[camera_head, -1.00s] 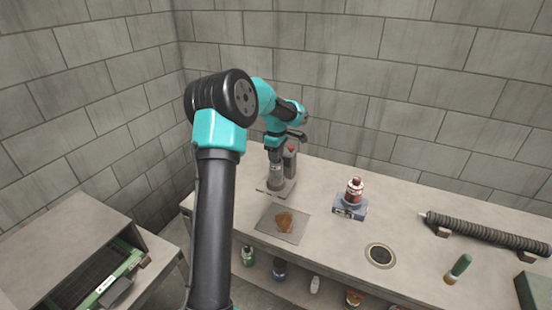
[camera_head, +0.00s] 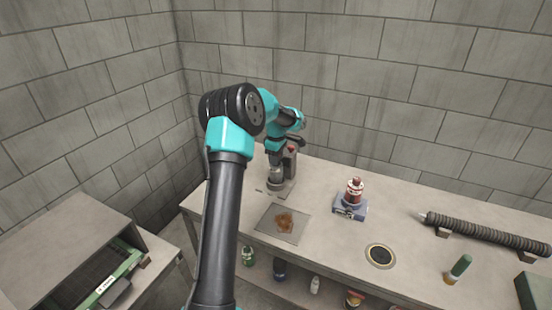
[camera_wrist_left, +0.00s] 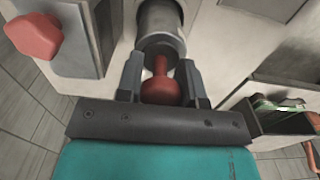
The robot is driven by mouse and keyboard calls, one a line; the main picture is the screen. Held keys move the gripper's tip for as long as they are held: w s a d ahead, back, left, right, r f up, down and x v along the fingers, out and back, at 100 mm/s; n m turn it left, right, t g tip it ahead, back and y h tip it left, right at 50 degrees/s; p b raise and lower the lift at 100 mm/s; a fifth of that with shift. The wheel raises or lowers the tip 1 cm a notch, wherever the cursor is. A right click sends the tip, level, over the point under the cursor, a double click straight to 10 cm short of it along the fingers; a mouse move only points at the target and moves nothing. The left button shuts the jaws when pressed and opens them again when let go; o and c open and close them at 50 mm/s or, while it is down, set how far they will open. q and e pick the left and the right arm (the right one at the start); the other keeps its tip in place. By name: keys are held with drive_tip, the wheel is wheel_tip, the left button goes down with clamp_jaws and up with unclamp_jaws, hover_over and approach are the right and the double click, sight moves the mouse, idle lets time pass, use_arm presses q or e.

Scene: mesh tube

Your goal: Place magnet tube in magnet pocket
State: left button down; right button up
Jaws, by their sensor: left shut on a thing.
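My left gripper (camera_wrist_left: 160,84) is shut on a red-knobbed piece (camera_wrist_left: 161,91), whose narrow stem points into or against the dark end of a grey cylinder (camera_wrist_left: 160,28). I cannot tell whether the stem is inside the cylinder. In the head view the left gripper is low over a grey stand at the back left of the bench, next to its cylinder (camera_head: 276,183); the fingers are too small to make out. I cannot tell for sure which part is the magnet tube or the magnet pocket. My right gripper is not in view.
A red knob (camera_head: 291,149) tops the stand's post. On the bench are a square plate with a brown lump (camera_head: 285,222), a red bottle (camera_head: 354,190) on a blue block, a round port (camera_head: 380,256), a ribbed tube (camera_head: 485,232) and a green-handled tool (camera_head: 460,267).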

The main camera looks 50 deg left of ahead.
use_arm(q)
drive_tip(key=shift+f, duration=0.1)
drive_tip(key=c, duration=0.8)
unclamp_jaws()
drive_tip(key=shift+o, duration=0.2)
wheel_tip(320, 180, up, 12)
drive_tip(key=shift+r, duration=0.1)
